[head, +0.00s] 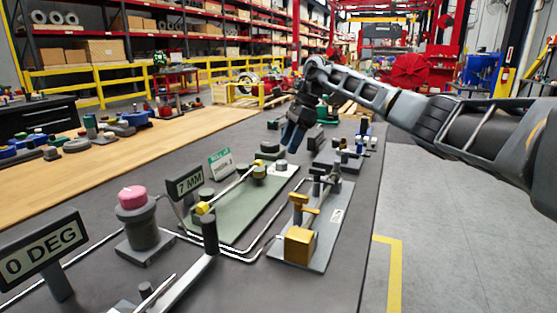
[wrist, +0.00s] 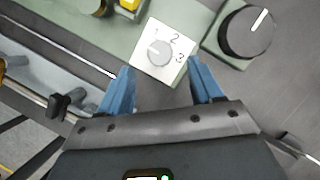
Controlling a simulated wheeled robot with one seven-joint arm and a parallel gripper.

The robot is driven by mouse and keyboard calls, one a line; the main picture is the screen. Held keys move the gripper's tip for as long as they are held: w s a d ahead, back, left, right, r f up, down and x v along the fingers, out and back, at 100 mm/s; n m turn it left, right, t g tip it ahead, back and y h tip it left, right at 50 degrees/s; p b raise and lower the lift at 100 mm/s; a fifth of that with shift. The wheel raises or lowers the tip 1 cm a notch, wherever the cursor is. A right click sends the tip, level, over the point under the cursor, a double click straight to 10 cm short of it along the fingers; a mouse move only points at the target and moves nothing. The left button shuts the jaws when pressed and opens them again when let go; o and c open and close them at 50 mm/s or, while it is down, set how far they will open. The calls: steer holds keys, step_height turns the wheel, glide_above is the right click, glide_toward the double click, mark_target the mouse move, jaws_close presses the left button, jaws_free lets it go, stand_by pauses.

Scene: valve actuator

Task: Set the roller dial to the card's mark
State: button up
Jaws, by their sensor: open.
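A white square plate marked 1, 2 and 3 carries a small grey dial (wrist: 160,53), whose pointer direction I cannot read clearly. A larger dark round knob (wrist: 245,32) with a white line towards its upper right sits beside it in the wrist view. I cannot tell for certain which is the roller dial. A green and white card (head: 221,163) stands upright on the bench in the head view; its small print is unreadable. My gripper (wrist: 162,66) is open and empty, its blue fingers apart below the plate in the picture. The gripper also shows in the head view (head: 293,136).
A "7 MM" sign (head: 189,184), a "0 DEG" sign (head: 42,252) and a pink-topped knob (head: 134,198) stand at the left. A yellow block (head: 299,244) sits on a grey plate at the front right. Rods and pipes cross the bench.

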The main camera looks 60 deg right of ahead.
mark_target(281, 162)
steer(key=x, duration=0.5)
steer(key=shift+w+a+f, duration=0.1)
steer(key=shift+a+f, duration=0.05)
steer(key=shift+f, duration=0.2)
steer(key=shift+c, duration=0.2)
steer(key=c, duration=1)
